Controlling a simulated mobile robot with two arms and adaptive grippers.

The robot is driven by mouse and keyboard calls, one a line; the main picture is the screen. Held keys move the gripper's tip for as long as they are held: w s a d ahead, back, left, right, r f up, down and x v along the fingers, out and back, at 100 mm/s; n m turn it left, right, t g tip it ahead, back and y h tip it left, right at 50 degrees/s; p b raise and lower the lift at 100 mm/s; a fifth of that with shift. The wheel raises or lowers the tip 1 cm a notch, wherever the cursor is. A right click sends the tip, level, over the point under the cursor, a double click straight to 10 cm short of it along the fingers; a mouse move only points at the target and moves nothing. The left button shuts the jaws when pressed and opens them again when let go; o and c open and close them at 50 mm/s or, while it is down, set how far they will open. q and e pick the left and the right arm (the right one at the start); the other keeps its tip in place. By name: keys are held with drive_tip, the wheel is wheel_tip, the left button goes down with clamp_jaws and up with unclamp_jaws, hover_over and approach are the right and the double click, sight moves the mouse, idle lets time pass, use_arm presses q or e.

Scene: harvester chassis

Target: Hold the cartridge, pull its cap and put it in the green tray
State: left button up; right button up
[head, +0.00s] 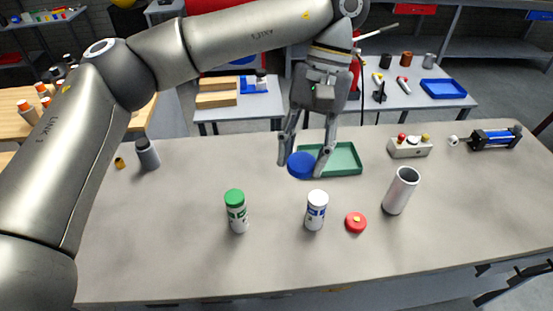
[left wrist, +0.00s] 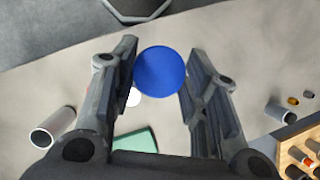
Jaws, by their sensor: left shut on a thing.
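My left gripper (head: 300,163) is shut on a round blue cap (head: 301,165), which also shows between its fingers in the left wrist view (left wrist: 160,71). The green tray (head: 343,161) lies on the table just behind and right of the cap in the head view; the gripper hides part of it. Its edge shows low in the left wrist view (left wrist: 136,142). A white cartridge with a blue label (head: 316,211) stands upright in front of the gripper, with no gripper on it. Another white cartridge with a green cap (head: 237,211) stands to its left. My right gripper is not in view.
A red round piece (head: 355,222) and a silver cylinder (head: 401,190) are right of the blue-label cartridge. A switch box (head: 409,147) and a blue-black device (head: 492,139) stand at the back right. A grey bottle (head: 147,154) stands left. The front middle is clear.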

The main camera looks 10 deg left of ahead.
use_arm(q)
drive_tip(key=shift+n+h, duration=0.3)
drive_tip(key=shift+n, duration=0.6)
drive_tip(key=shift+w+d, duration=0.8)
drive_tip(key=shift+d, duration=0.2)
drive_tip(key=shift+w+d, duration=0.8)
drive_tip(key=shift+d, duration=0.15)
